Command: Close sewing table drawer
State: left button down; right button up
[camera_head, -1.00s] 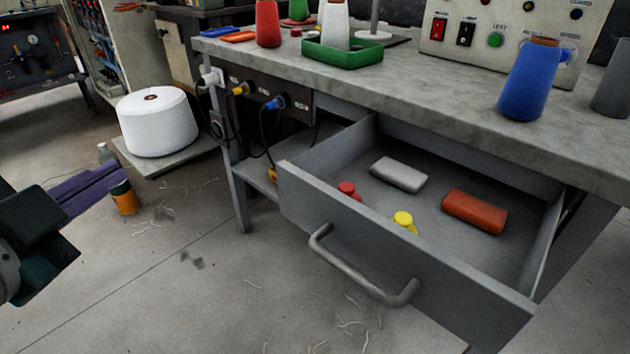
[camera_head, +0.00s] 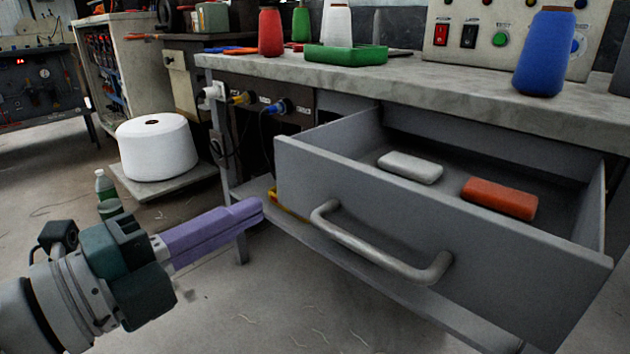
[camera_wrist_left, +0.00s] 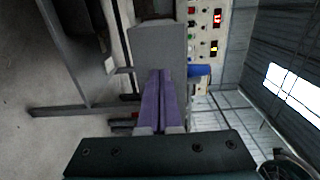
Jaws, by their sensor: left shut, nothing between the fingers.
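The grey sewing table drawer (camera_head: 300,177) stands pulled out from under the table (camera_head: 440,95), with a bar handle (camera_head: 375,250) on its front. A white block (camera_head: 410,167) and an orange-red block (camera_head: 499,198) lie inside it. My left gripper (camera_head: 258,209) has its purple fingers shut and empty, pointing at the drawer from the left, a little short of its front. In the left wrist view, the shut fingers (camera_wrist_left: 162,75) point at the grey drawer front (camera_wrist_left: 158,45). My right gripper is not in view.
On the tabletop stand a red cone (camera_head: 270,32), a green tray (camera_head: 346,55), a blue cone (camera_head: 545,52) and a control panel (camera_head: 480,33). A large white spool (camera_head: 157,148) sits on a low board at left. A green bottle (camera_head: 105,186) stands on the floor.

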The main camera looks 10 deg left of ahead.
aim_at(304, 185)
pick_arm(q)
jog(key=b+x, duration=0.1)
jog(key=x, duration=0.5)
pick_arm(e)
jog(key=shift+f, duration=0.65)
pick_arm(q)
jog(key=shift+d, duration=0.1)
